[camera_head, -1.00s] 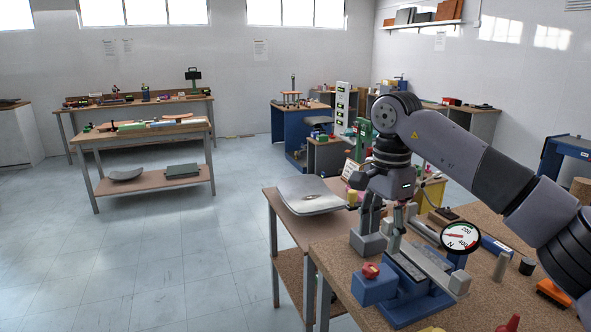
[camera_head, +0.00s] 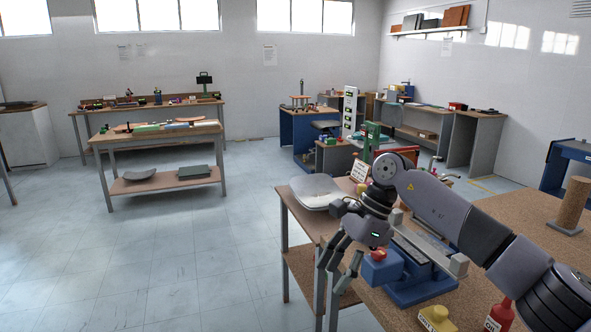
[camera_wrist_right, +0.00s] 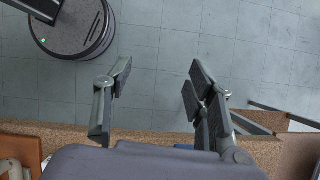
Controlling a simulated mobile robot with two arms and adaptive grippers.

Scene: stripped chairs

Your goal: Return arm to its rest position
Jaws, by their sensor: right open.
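My right arm (camera_head: 440,210) comes in from the right over the cork-topped workbench. My right gripper (camera_head: 338,275) hangs fingers-down at the bench's left edge, partly over the floor. It is open and empty. In the right wrist view its fingers (camera_wrist_right: 155,95) are spread apart, with bare floor and the bench edge behind them and nothing between them. My left gripper is not in view.
The tiled floor (camera_head: 190,260) at left is clear.

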